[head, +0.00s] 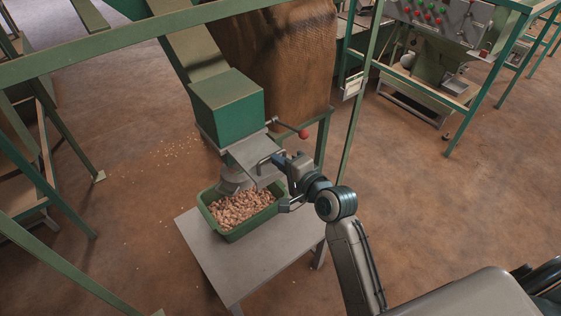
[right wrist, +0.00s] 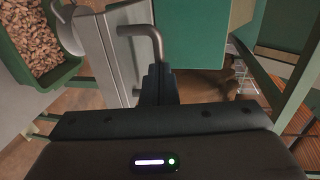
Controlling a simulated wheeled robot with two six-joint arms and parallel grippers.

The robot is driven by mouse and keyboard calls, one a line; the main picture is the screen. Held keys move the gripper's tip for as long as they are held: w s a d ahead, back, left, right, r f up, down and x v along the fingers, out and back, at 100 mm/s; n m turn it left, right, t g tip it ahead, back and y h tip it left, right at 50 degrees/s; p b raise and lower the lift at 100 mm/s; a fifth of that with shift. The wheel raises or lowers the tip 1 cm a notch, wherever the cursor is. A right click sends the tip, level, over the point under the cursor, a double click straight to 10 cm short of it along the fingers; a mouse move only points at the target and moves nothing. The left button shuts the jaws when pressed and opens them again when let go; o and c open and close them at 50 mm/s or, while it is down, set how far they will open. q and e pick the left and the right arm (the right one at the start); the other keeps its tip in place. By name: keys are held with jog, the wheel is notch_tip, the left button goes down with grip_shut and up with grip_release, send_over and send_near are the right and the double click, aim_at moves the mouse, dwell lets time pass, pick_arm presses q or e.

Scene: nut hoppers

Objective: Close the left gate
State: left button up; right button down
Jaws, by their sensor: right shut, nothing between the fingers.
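A green hopper box (head: 228,108) ends in a grey metal gate (head: 250,153) with a bent metal handle (head: 264,162). The gate plate (right wrist: 110,55) and the handle (right wrist: 152,38) also show in the right wrist view. My right gripper (head: 277,160) is beside the handle. In the right wrist view its fingers (right wrist: 158,82) are shut and empty, with their tips close to the handle's lower end; whether they touch it I cannot tell. How far the gate is open is not clear. My left gripper is not in view.
A green bin (head: 232,236) full of nuts stands on a grey table (head: 262,262) under the spout. A rod with a red knob (head: 303,134) sticks out to the right of the gate. Green frame posts (head: 358,110) stand around.

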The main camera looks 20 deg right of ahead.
jog(key=p, duration=0.2)
send_over(258, 153)
jog(key=shift+r, duration=0.2)
